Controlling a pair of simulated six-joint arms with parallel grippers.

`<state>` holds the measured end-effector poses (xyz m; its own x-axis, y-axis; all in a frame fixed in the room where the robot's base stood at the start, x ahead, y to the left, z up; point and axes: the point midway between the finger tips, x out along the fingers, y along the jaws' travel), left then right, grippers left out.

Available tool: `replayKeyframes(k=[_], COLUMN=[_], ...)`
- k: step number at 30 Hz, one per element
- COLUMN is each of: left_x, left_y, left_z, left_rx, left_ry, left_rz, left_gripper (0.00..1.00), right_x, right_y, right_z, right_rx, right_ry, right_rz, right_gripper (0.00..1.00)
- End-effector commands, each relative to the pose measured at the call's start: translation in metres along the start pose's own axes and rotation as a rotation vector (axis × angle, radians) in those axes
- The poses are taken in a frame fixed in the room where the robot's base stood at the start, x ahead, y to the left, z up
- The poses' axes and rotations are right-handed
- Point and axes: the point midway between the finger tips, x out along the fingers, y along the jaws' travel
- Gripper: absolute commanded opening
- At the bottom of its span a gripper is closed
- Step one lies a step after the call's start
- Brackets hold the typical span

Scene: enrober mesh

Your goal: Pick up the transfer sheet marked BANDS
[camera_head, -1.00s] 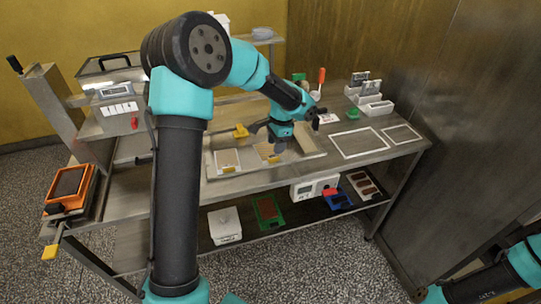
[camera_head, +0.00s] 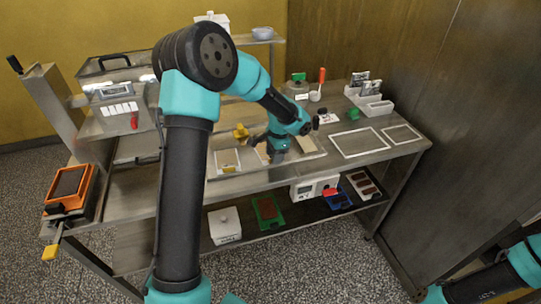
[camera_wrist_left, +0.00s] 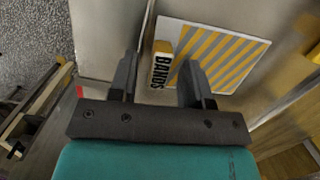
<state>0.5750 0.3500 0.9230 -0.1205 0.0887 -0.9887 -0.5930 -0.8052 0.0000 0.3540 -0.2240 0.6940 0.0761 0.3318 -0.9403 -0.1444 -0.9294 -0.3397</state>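The BANDS transfer sheet (camera_wrist_left: 222,58) has yellow and grey diagonal stripes and a tab labelled BANDS (camera_wrist_left: 161,68) along its left edge in the left wrist view. My left gripper (camera_wrist_left: 157,72) is open, with one finger left of the tab and the other overlapping the sheet; nothing is clamped. In the head view my left gripper (camera_head: 274,155) points down at the tray. My right arm shows at the lower right; its gripper is not visible.
White-outlined areas (camera_head: 358,142) at the right of the table are empty. A holder (camera_head: 372,104) stands at the back right.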

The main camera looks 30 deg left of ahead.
Motion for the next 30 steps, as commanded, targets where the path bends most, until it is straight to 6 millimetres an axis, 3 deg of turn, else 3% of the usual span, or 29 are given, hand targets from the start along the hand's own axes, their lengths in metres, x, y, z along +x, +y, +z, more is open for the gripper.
replayKeyframes(k=[2, 13, 23, 30], left_x=[0.000, 0.000, -0.001, -0.016], left_y=[0.000, 0.000, 0.000, -0.001], left_z=[0.000, 0.000, 0.000, 0.002], left_rx=[0.000, 0.000, 0.000, -0.002], left_ry=[0.000, 0.000, 0.000, 0.003], left_rz=[0.000, 0.000, 0.000, -0.001], left_gripper=[0.36, 0.01, 0.00, 0.00], right_x=[0.000, 0.000, 0.000, 0.000], right_y=[0.000, 0.000, 0.000, 0.000], right_z=[0.000, 0.000, 0.000, 0.000], right_rx=[0.000, 0.000, 0.000, 0.000], right_ry=[0.000, 0.000, 0.000, 0.000], right_rz=[0.000, 0.000, 0.000, 0.000], right_gripper=[0.43, 0.43, 0.43, 0.43])
